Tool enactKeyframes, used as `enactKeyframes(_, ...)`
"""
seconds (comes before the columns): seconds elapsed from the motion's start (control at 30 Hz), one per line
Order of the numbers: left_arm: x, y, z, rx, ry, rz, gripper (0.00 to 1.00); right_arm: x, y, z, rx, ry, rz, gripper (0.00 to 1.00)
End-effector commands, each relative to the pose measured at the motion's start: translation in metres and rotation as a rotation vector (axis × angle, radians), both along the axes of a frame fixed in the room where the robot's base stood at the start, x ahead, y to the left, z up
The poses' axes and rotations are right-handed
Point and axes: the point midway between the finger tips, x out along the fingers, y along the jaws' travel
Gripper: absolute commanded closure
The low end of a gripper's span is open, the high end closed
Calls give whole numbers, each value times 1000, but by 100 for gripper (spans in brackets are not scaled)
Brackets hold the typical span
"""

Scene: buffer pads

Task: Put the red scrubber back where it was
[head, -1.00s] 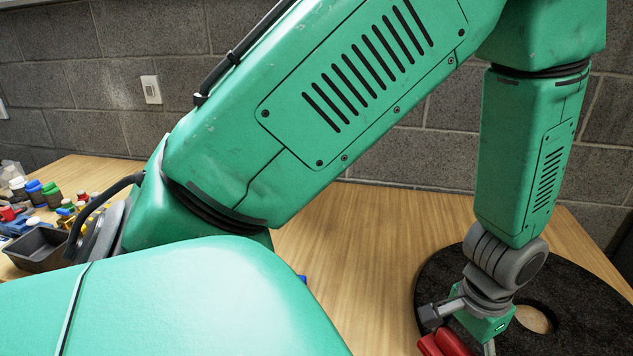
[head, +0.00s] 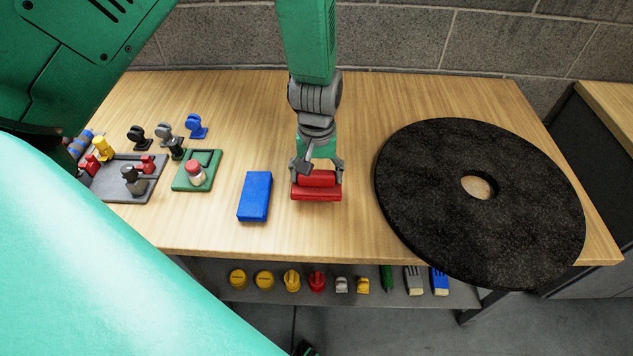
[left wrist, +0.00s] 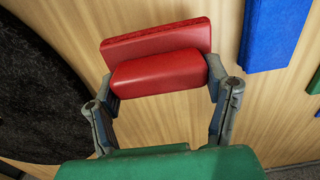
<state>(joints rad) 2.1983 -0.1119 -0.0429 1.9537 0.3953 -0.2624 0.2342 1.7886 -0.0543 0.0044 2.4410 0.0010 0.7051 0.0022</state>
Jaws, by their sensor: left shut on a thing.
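The red scrubber (head: 316,194) has a grip on top and a flat pad below. My left gripper (head: 318,172) is shut on its grip, with a finger at each end. The scrubber is over the bare wood between a blue block (head: 254,197) and a large round black pad (head: 430,180); I cannot tell whether it touches the table. The left wrist view shows the red scrubber (left wrist: 158,72) between the fingers, with the blue block (left wrist: 275,33) at upper right and the black pad (left wrist: 35,95) at left. My right gripper is not in view.
A green tray (head: 213,160) with a red-capped jar and a grey tray (head: 150,165) with small parts lie at left. Several coloured items stand on a lower shelf (head: 260,294) under the front edge. Bare wood lies behind the gripper.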

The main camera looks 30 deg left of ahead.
Motion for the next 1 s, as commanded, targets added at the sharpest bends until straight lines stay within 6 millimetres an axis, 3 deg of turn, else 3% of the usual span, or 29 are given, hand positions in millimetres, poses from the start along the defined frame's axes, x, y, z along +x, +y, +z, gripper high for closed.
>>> enactKeyframes(0.2, -1, 0, -31, -2, 5, 0, 57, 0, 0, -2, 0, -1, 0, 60)
enactKeyframes(0.5, -1, 0, -33, 0, 2, -1, 57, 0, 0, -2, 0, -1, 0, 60)
enactKeyframes(0.53, -1, 0, -33, 0, 2, -1, 26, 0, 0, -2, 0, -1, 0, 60)
enactKeyframes(0.6, -1, 0, -33, 0, 2, -1, 9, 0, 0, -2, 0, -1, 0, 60)
enactKeyframes(0.87, -1, 0, -32, 0, 2, -1, 9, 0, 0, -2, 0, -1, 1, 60)
enactKeyframes(1.0, 0, 0, -22, 0, 0, -1, 9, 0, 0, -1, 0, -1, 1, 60)
